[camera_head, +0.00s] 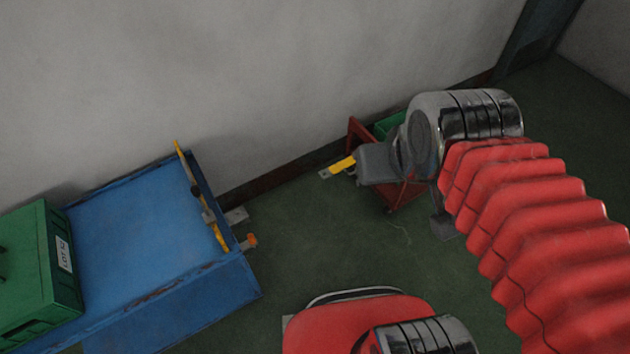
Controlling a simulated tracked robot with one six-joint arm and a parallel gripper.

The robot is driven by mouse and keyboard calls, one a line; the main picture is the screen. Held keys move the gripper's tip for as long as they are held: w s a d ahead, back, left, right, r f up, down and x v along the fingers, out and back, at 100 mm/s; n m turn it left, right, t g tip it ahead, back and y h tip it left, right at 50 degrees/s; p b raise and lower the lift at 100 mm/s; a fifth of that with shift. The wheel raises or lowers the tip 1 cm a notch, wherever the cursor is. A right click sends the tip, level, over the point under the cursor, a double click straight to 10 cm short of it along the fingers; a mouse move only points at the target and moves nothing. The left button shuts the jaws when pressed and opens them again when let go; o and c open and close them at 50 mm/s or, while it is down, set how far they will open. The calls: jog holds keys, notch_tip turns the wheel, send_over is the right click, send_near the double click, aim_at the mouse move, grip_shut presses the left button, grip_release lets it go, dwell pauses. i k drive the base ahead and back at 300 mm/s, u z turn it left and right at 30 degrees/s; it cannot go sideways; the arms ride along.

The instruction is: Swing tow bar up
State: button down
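A blue cart (150,222) stands at the left with a flat deck. A thin yellow bar (183,163) runs along its right end, with a dark knob and a grey bracket on it. A short orange-tipped piece (250,241) sticks out low at that end. I cannot tell for sure which of these is the tow bar. My gripper (326,173), with a grey body and yellow finger, points left toward the cart's end, clearly apart from it. Nothing shows held in it. The finger gap is too small to judge.
A green crate (35,270) with a label sits on the deck's left. A red frame (359,133) and a green bin (389,125) stand behind my gripper by the wall. The green floor (310,225) between cart and arm is mostly clear. A grey wall (270,80) closes the back.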

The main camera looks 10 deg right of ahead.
aim_at(337, 167)
jog(key=u, duration=4.05)
jog(key=k, duration=1.2)
